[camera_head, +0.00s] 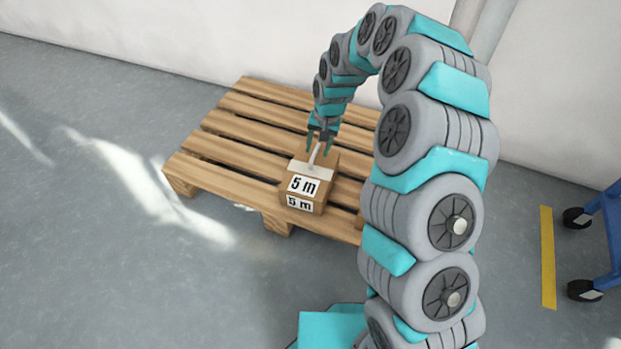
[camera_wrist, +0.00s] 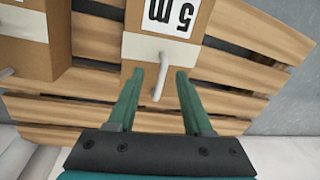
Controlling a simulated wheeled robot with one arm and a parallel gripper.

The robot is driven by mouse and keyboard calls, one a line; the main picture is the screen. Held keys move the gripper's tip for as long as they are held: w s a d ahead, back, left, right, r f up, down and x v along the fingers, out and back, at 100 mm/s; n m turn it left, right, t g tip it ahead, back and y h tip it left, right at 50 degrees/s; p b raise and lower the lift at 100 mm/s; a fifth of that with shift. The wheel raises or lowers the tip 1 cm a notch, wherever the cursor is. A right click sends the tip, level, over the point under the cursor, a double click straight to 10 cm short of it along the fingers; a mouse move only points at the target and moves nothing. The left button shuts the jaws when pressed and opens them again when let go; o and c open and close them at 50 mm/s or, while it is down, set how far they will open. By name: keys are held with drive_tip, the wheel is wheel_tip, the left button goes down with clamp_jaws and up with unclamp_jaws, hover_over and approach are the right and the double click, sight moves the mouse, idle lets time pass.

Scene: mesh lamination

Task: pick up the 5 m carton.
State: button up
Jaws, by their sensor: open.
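The 5 m carton (camera_head: 307,185) is a small brown box with white "5 m" labels and a thin pale upright handle (camera_head: 315,155) on a white strip on its top. It sits on the wooden pallet (camera_head: 228,160) near its front edge. In the wrist view the carton (camera_wrist: 188,52) is at the top middle, with its handle (camera_wrist: 160,82) pointing toward me. My gripper (camera_head: 320,143) is above the carton, pointing down. In the wrist view my gripper (camera_wrist: 158,76) is open and empty, with the handle appearing between its two green fingers. Contact is not visible.
A second brown carton (camera_wrist: 32,60) with its own pale handle stands on the pallet beside the first in the wrist view; my arm hides that area in the head view. A wall is behind the pallet. A blue wheeled cart (camera_head: 603,235) stands far right. The left floor is clear.

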sight(312, 160)
drive_tip(key=f, duration=0.2)
drive_tip(key=a+f, duration=0.1)
drive_tip(key=f, duration=0.3)
drive_tip(key=shift+w+a, duration=0.1)
drive_tip(key=shift+a, duration=0.15)
drive_tip(key=shift+r, duration=0.1)
clamp_jaws()
idle(1.1)
